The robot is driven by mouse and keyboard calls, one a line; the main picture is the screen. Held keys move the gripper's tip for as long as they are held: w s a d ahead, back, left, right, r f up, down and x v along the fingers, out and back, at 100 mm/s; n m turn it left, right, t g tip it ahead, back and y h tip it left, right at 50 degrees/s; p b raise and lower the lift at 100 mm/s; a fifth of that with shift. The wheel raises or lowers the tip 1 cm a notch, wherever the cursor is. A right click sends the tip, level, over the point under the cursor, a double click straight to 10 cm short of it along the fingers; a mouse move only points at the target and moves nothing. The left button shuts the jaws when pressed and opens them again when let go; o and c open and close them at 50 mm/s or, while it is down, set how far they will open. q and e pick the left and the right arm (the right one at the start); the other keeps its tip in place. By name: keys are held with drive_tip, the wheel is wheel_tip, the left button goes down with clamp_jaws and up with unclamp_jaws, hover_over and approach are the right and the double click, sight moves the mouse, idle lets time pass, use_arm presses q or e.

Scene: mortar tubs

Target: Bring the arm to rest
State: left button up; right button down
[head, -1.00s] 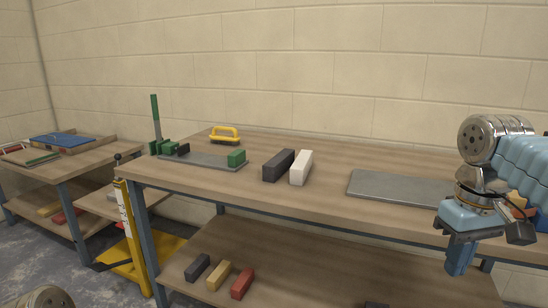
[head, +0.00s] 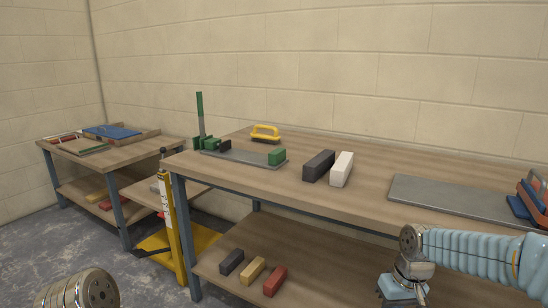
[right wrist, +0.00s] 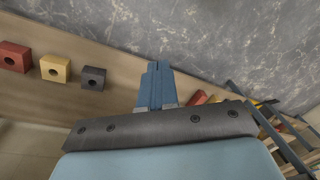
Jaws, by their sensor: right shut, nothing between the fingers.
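My right arm (head: 470,255) comes in from the right in the head view, in front of the workbench. The body of its gripper hangs down at the bottom edge, where the fingers are cut off. In the right wrist view the blue fingers of my right gripper (right wrist: 157,75) are together, with nothing between them. They point towards the grey floor (right wrist: 210,40). My left gripper is out of view; only a round metal joint of mine shows at the bottom left of the head view.
The workbench (head: 360,210) holds a dark block (head: 318,166), a white block (head: 342,169), a grey plate (head: 440,196) and a yellow-handled float (head: 265,133). Its lower shelf (head: 320,265) carries grey, yellow and red blocks. A yellow lift (head: 170,215) stands left of it.

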drive_tip(key=a+f+y, duration=0.1)
drive_tip(key=a+f, duration=0.5)
drive_tip(key=f, duration=0.7)
drive_tip(key=s+a+f+m, duration=0.1)
drive_tip(key=s+a+f, duration=0.4)
drive_tip(key=s+f, duration=0.2)
drive_tip(key=s+a+f+m+y, duration=0.1)
drive_tip(key=s+a+f, duration=0.4)
drive_tip(key=s+f, duration=0.3)
wheel_tip(320, 180, down, 3)
drive_tip(key=shift+s+a+f+m, duration=0.2)
drive_tip(key=shift+a+m, duration=0.05)
drive_tip(key=shift+m, duration=0.15)
drive_tip(key=shift+d, duration=0.1)
